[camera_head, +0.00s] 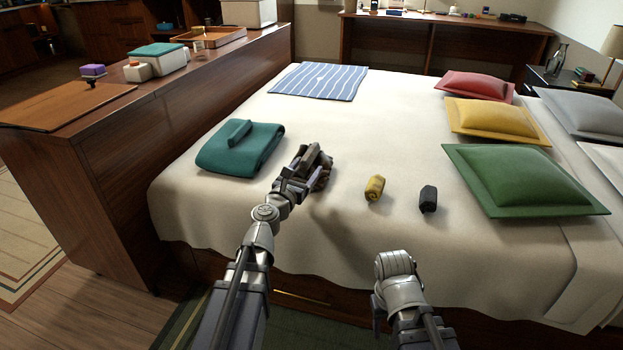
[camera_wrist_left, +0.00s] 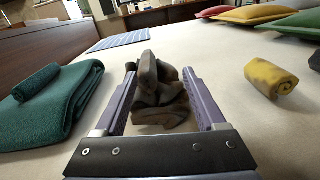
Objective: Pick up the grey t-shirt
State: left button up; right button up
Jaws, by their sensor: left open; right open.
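A crumpled grey-brown cloth (camera_wrist_left: 160,108), which looks like the grey t-shirt, lies on the bed. In the left wrist view it sits between the spread fingers of my left gripper (camera_wrist_left: 160,82). In the head view the left gripper (camera_head: 312,162) is low over the bed and partly hides the cloth (camera_head: 325,178). The fingers are open, one on each side of it; I cannot tell whether they touch it. Of my right arm only links show at the bottom of the head view; its gripper does not show.
A folded teal cloth (camera_head: 238,150) lies to the left. A yellow roll (camera_head: 375,188) and a dark roll (camera_head: 428,199) lie to the right. A striped blue cloth (camera_head: 320,81) and several pillows are farther off. A wooden counter (camera_head: 130,165) borders the bed's left side.

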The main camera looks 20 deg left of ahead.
aim_at(309, 152)
pick_arm(q)
jog(key=shift+w+a+f+n+y, duration=0.1)
jog(key=shift+a+f+n+y, duration=0.2)
jog(key=shift+a+n, duration=0.15)
jog(key=shift+w+a+f+n+y, duration=0.1)
jog(key=shift+a+f+n+y, duration=0.15)
jog(key=shift+a+n, duration=0.2)
jog(key=shift+w+d+r, duration=0.1)
jog(key=shift+w+r, duration=0.05)
jog(key=shift+w, duration=1.25)
jog(key=shift+w+r, duration=0.15)
jog(key=w, duration=0.5)
jog(key=shift+d+r+p, duration=0.2)
jog(key=shift+r+p, duration=0.15)
jog(key=shift+s, duration=0.15)
grip_shut()
pick_arm(e)
jog(key=shift+w+d, duration=0.1)
jog(key=shift+w, duration=0.15)
